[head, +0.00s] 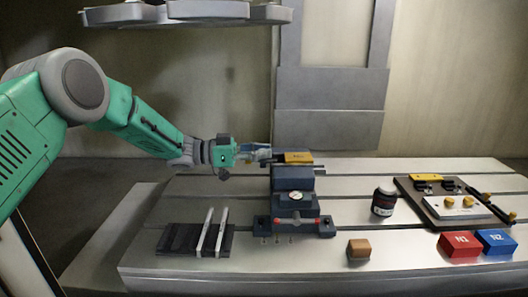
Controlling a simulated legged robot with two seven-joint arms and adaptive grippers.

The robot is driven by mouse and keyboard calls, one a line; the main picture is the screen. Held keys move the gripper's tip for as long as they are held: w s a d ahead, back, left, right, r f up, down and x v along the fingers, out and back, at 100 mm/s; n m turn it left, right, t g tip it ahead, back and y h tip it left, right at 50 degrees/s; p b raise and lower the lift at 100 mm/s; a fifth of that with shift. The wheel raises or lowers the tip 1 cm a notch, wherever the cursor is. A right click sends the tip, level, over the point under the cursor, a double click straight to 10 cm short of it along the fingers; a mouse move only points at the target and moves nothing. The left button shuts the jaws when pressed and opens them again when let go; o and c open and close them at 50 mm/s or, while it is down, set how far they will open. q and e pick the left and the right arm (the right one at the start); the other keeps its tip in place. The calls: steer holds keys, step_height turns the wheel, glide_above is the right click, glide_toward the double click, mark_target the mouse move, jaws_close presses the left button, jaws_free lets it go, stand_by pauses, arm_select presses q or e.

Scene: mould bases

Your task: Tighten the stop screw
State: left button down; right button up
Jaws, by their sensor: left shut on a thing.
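A dark vise (293,183) with a round dial and red-tipped parts at its front stands on the slotted table. A yellow block (299,157) lies at the top of the vise. My left gripper (265,153) reaches in from the left to the upper left side of the vise, just left of the yellow block. It is shut on a small part there that looks like the stop screw, mostly hidden by the fingers. My right gripper is not in view.
A dark jar (383,202) stands right of the vise. A tray (432,211) with yellow-knobbed parts is further right. Red (459,245) and blue (496,242) blocks and a brown block (358,249) sit in front. A dark rack (180,239) with two pale bars lies front left.

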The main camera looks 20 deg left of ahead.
arm_select(q)
steer(key=m+g+h+b, duration=0.1)
steer(key=m+g+b, duration=0.1)
steer(key=g, duration=0.2)
steer(key=shift+f+m, duration=0.1)
steer(key=shift+m, duration=0.3)
steer(key=shift+m+g+b, duration=0.5)
steer(key=shift+g+b, duration=0.05)
steer(key=shift+g, duration=0.35)
steer(key=shift+r+g, duration=0.2)
steer(key=shift+g, duration=0.1)
steer(key=shift+r, duration=0.1)
steer(key=shift+w+a+r+m, duration=0.1)
steer(key=shift+w+r+m, duration=0.05)
steer(key=shift+r+m, duration=0.15)
steer(key=c, duration=1.4)
jaws_free()
steer(key=shift+f, duration=0.15)
steer(key=shift+o, duration=0.2)
steer(key=shift+a+f, duration=0.2)
steer(key=shift+f, duration=0.05)
